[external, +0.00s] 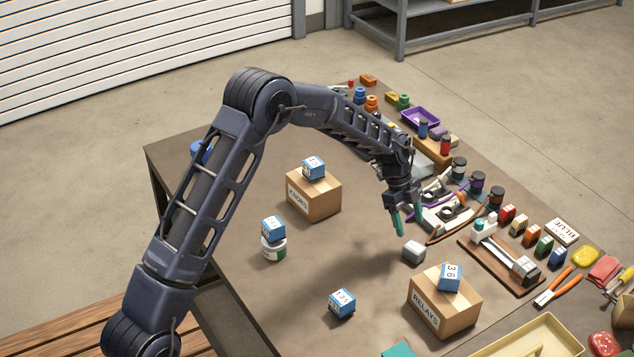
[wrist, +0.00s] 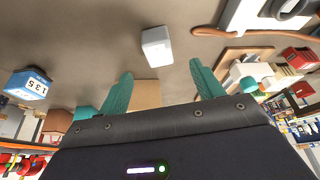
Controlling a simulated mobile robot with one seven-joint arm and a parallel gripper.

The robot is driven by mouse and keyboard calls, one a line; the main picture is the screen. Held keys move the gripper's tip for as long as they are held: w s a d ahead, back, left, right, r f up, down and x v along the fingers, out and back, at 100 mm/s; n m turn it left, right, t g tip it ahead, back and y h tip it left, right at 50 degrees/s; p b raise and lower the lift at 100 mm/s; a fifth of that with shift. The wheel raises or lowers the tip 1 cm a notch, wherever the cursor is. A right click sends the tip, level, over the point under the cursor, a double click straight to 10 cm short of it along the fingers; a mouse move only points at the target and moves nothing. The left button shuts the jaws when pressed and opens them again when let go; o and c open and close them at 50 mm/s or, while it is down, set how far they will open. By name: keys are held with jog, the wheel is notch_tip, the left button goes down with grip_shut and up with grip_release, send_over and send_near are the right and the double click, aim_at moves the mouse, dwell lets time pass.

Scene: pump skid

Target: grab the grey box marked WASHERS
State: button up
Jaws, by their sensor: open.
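A small grey box (external: 414,252) sits on the brown table, just behind the cardboard box labelled RELAYS. It also shows in the wrist view (wrist: 157,46), beyond and roughly between my fingertips. I cannot read any marking on it in either view. My gripper (external: 409,222) points down with teal fingers, above the table and a little behind the grey box. The fingers are apart and empty, as the wrist view also shows (wrist: 161,72). They do not touch the box.
The RELAYS box (external: 443,308) carries a blue-and-white block (external: 450,278). A wooden tray (external: 500,266) with fittings lies right of the grey box. Tools and small boxes crowd the right edge. Another carton (external: 314,198) stands to the left; the table between is mostly clear.

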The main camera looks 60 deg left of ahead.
aim_at(415, 246)
jog(key=x, duration=0.9)
jog(key=shift+s, duration=0.1)
jog(key=c, duration=1.1)
jog(key=shift+c, duration=0.2)
jog(key=shift+r, duration=0.15)
